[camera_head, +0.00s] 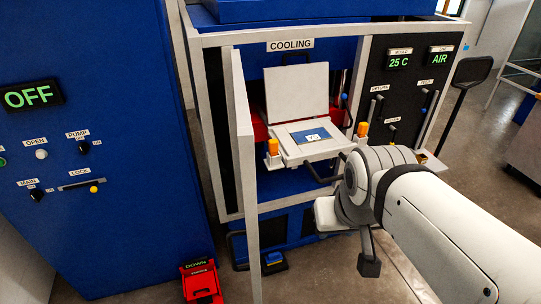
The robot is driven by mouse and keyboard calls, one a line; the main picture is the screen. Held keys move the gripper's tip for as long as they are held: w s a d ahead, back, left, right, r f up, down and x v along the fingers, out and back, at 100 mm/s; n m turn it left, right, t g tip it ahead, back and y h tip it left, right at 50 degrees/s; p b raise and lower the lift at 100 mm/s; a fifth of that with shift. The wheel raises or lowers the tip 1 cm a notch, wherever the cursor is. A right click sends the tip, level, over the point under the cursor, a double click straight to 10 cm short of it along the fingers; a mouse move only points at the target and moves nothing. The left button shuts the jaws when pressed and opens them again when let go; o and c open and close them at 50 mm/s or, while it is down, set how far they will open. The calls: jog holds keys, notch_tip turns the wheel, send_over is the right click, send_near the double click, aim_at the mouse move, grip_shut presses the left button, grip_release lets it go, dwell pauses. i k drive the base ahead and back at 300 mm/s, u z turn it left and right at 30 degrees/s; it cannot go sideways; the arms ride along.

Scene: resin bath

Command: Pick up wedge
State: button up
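I cannot pick out a wedge with certainty in this view. My arm comes in from the right, and its end is in front of the lower right of the cooling station. The dark end part that seems to be my gripper (369,264) hangs below the wrist above the floor. Its fingers are too small and dark to show whether they are open or shut. I see nothing clearly held. My arm hides part of the station's lower right and the floor behind it.
A blue cabinet (110,150) with switches and an OFF display fills the left. A red DOWN pedal (201,281) and a black pedal (272,262) sit on the floor.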

aim_at(273, 144)
jog(key=u, duration=0.1)
jog(key=k, duration=0.5)
jog(key=z, duration=1.75)
jog(key=i, duration=1.3)
jog(key=u, duration=2.75)
jog(key=i, duration=1)
jog(key=z, duration=0.05)
